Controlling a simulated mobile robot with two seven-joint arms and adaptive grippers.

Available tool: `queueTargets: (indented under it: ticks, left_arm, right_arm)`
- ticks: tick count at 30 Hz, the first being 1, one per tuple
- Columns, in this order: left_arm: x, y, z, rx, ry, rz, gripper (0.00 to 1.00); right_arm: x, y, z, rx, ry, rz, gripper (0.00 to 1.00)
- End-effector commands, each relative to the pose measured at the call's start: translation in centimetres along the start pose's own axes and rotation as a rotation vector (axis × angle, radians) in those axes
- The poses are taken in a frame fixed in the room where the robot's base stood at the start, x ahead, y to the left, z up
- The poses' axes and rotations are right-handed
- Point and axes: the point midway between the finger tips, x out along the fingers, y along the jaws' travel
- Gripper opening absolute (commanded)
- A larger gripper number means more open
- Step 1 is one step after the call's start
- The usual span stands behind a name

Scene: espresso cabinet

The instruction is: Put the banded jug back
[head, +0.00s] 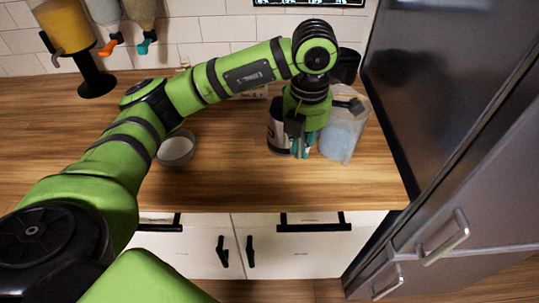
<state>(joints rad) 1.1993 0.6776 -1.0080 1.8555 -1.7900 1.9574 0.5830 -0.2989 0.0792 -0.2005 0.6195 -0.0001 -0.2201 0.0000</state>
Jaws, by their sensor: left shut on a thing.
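The banded jug (276,138), silvery with a dark band, stands on or just above the wooden counter, right of centre; I cannot tell whether it touches the wood. My left gripper (303,145) points down at its right side, with its teal fingertips shut on it. The gripper and wrist hide part of the jug. My right gripper is not in view.
A translucent pitcher (345,132) stands close on the right of the gripper. A small bowl (176,149) sits to the left. A tall dark fridge (450,90) bounds the counter's right end. The counter's front middle (235,185) is clear.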

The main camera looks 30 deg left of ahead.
Motion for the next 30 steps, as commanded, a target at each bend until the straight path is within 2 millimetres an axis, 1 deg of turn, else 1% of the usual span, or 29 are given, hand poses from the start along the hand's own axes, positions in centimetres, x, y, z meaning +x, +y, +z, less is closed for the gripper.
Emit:
queueTargets:
  ticks: [1,6,11,15,19,23,25,30]
  left_arm:
    - [0.3,1.2,-0.9,-0.008,0.005,0.001,0.00]
    - [2.5,4.2,-2.8,-0.007,0.003,0.001,0.00]
    - [4.0,5.8,-3.9,-0.003,0.001,0.001,0.00]
    - [4.8,6.1,-4.1,-0.001,0.000,0.000,0.00]
    - [6.6,6.0,-4.2,-0.001,0.003,-0.002,0.00]
    - [8.1,6.1,-4.1,-0.002,0.000,0.001,0.00]
    - [8.4,6.1,-4.0,-0.001,-0.002,0.001,0.00]
    - [8.4,6.1,-4.0,-0.001,-0.003,0.001,0.00]
  right_arm:
    - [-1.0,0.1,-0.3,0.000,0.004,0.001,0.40]
    - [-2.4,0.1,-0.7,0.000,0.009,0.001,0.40]
    - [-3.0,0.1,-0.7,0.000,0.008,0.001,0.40]
    - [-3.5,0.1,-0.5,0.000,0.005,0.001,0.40]
    - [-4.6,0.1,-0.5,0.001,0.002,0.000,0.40]
    - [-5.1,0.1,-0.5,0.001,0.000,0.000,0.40]
    - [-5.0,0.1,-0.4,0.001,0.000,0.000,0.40]
    - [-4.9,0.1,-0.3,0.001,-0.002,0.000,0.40]
